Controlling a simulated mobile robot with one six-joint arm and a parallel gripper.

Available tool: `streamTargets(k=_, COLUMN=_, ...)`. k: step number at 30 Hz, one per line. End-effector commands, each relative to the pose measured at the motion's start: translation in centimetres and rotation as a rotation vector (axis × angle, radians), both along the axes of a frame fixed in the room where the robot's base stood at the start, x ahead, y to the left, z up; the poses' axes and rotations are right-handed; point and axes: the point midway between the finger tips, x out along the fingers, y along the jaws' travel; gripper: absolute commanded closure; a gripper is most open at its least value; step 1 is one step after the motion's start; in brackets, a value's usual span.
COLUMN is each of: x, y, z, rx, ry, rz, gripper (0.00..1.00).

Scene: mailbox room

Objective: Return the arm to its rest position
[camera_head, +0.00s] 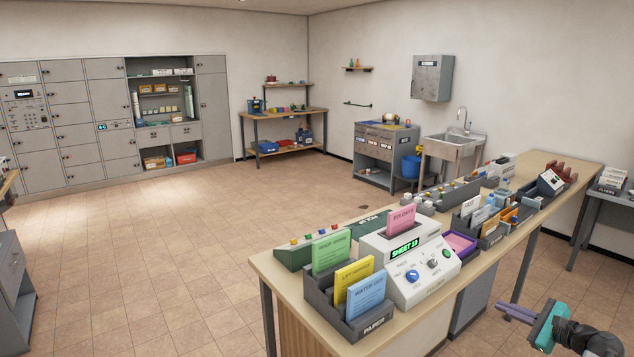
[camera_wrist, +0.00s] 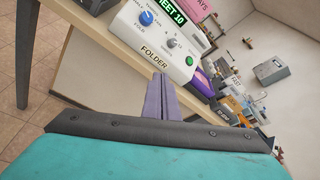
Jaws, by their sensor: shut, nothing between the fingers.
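My gripper (camera_head: 516,315) is at the lower right in the head view, in the air in front of the counter's near side, apart from everything. Its two purple fingers lie together in the wrist view (camera_wrist: 161,97), with nothing between them. The teal gripper body and the dark wrist joint trail off to the lower right corner in the head view. In the wrist view the white folder machine (camera_wrist: 165,35) shows beyond the fingertips. The rest of my arm is out of frame.
The wooden counter (camera_head: 275,268) holds the folder machine (camera_head: 424,273), a paper rack (camera_head: 318,290), a purple tray (camera_head: 460,243) and sorting bins. A side table (camera_head: 610,197) stands at the right. The floor (camera_head: 180,240) left of the counter is open.

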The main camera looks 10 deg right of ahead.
Motion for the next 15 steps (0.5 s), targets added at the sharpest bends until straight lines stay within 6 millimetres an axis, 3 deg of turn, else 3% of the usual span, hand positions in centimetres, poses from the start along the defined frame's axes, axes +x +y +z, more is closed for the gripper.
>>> streamTargets(k=8, x=1.7, y=5.3, z=-5.2, rx=-0.061, ry=0.078, rz=0.097, gripper=1.0)
streamTargets(k=15, x=2.7, y=13.5, z=-12.8, rx=-0.166, ry=0.189, rz=0.265, gripper=1.0)
